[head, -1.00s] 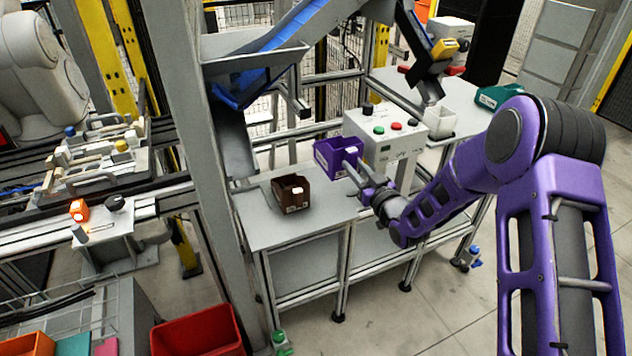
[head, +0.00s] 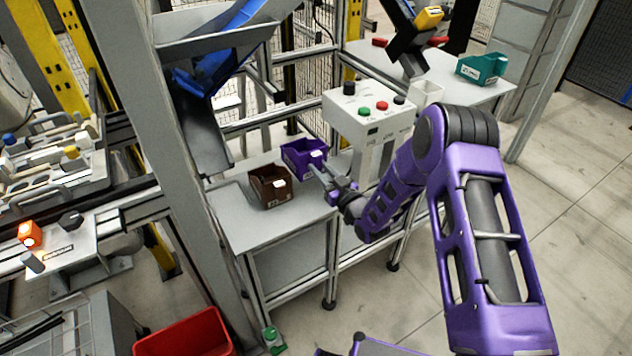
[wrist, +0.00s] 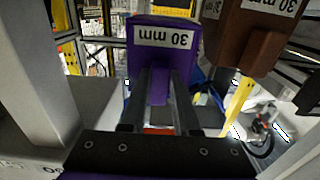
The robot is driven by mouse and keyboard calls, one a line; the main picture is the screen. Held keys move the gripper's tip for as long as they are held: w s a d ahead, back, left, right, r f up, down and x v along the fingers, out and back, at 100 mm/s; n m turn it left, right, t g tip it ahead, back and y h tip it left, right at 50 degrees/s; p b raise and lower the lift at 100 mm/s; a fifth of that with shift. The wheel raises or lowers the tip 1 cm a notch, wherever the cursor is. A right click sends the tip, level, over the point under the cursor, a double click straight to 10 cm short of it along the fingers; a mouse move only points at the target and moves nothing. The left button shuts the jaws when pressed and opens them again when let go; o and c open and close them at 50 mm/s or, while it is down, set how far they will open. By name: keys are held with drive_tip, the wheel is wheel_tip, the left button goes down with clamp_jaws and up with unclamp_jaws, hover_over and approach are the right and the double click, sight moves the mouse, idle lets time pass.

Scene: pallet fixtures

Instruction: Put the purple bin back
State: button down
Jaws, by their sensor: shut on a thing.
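The purple bin (head: 304,154) is in my gripper (head: 324,172), close behind and right of the brown bin in the head view. In the wrist view the purple bin (wrist: 162,50) shows a "30 mm" label, and my gripper (wrist: 160,105) is shut on its near side. Whether the bin touches the table top is hard to tell. The brown bin (head: 270,186) stands on the grey table (head: 262,222); it also shows at the upper right of the wrist view (wrist: 245,45).
A grey control box (head: 366,122) with coloured buttons stands just right of the purple bin. A red bin (head: 186,334) is low at the front left. A metal post (head: 190,180) rises left of the table.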

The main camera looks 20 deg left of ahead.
drive_tip(key=shift+f, duration=2.45)
drive_tip(key=shift+f+b, duration=0.15)
drive_tip(key=shift+b, duration=0.2)
drive_tip(key=c, duration=0.7)
unclamp_jaws()
drive_tip(key=shift+o, duration=0.2)
drive_tip(key=v, duration=1.2)
drive_tip(key=shift+p, duration=0.35)
drive_tip(key=shift+w, duration=0.15)
